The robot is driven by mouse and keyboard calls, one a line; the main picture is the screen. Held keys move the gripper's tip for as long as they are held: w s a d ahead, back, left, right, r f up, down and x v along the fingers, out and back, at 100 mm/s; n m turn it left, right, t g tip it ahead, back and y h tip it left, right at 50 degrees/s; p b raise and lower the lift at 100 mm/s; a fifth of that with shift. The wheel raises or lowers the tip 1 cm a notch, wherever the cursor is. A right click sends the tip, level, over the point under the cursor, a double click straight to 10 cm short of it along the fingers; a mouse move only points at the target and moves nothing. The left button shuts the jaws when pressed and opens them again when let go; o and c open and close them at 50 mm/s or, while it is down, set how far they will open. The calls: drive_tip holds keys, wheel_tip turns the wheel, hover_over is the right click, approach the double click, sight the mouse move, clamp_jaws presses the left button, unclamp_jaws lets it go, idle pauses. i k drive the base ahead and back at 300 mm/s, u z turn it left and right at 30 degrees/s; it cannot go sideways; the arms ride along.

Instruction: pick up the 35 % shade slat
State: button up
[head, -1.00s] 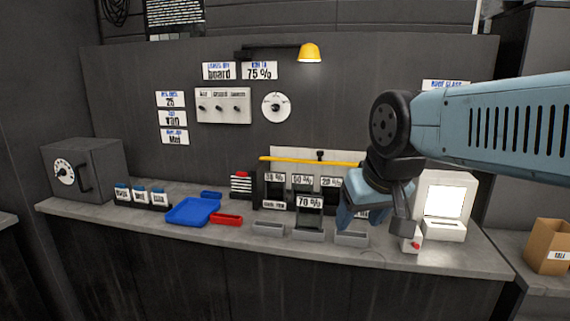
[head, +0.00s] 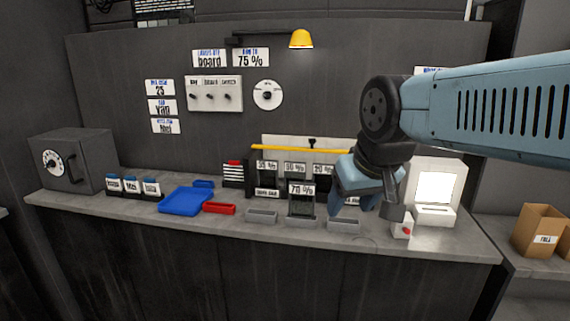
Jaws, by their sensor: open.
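Dark slats with white percent labels stand in a rack at the middle of the bench. The back row has a left slat (head: 267,180) whose small label looks like 35 %, though it is blurred. A middle slat (head: 295,179) and a right slat (head: 323,183) stand beside it with other labels. A slat marked 70 % (head: 301,204) stands in front. My gripper (head: 378,211) is open, pointing down over the bench to the right of these slats. It appears empty and apart from them, and hides the rack's right part.
A yellow bar (head: 300,149) runs above the slats. Grey trays (head: 262,215) line the front. A blue tray (head: 184,202) and red tray (head: 219,208) lie left. A white box with a red button (head: 402,228) and a white screen unit (head: 437,190) stand right of my gripper.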

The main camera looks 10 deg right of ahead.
sight(267, 170)
drive_tip(key=z, duration=1.8)
drive_tip(key=i, duration=0.1)
drive_tip(key=u, duration=3.6)
drive_tip(key=k, duration=0.65)
drive_tip(key=z, duration=1.1)
drive_tip(key=i, duration=0.9)
drive_tip(key=z, duration=0.05)
